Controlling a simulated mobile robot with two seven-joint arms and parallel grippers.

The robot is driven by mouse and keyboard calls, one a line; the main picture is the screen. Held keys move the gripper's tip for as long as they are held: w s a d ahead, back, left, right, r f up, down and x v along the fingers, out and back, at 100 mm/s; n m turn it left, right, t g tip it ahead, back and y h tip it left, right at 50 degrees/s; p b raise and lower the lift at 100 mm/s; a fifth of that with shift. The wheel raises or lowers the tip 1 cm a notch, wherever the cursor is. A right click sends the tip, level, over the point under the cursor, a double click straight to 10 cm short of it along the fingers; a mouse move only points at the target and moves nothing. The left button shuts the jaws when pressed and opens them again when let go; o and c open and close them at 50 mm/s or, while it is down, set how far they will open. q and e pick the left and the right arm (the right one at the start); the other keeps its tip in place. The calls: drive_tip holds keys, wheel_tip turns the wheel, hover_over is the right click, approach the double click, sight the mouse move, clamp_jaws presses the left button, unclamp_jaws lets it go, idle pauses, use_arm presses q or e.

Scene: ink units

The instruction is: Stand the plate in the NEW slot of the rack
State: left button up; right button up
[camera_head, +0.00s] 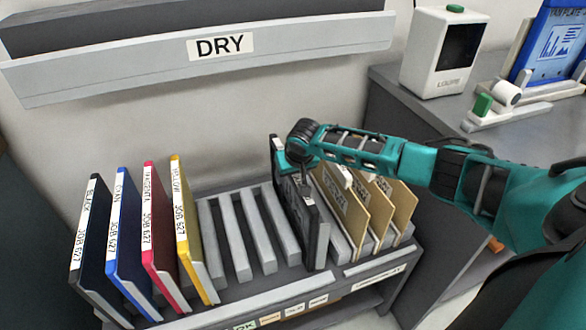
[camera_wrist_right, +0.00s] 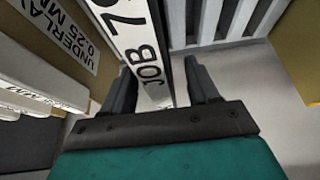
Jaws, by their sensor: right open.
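A dark plate (camera_head: 313,228) stands upright in the rack (camera_head: 270,297), just left of the tan boards. Its white edge label, reading "JOB 79" before it is cut off, shows in the right wrist view (camera_wrist_right: 134,42). My right gripper (camera_head: 294,160) is at the upper part of this plate; in the right wrist view its open fingers (camera_wrist_right: 160,85) stand on either side of the plate's edge, with a visible gap on the right. The head view partly hides the fingers behind the wrist. The small labels on the rack's front are too small to read surely. My left gripper is out of view.
Black (camera_head: 92,240), cyan (camera_head: 125,235), magenta (camera_head: 160,230) and yellow (camera_head: 187,225) plates labelled JOB 627 stand at the rack's left. Empty slots (camera_head: 240,235) lie mid-rack. Tan underlay boards (camera_head: 345,205) stand close on the right. A "DRY" shelf (camera_head: 120,75) hangs above.

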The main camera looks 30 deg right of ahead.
drive_tip(key=p+v, duration=0.3)
drive_tip(key=v, duration=0.9)
drive_tip(key=shift+r, duration=0.1)
drive_tip(key=shift+s+a+r, duration=0.1)
drive_tip(key=shift+s+r, duration=0.05)
drive_tip(key=shift+r, duration=0.2)
wheel_tip(320, 180, up, 5)
drive_tip(key=p, duration=0.4)
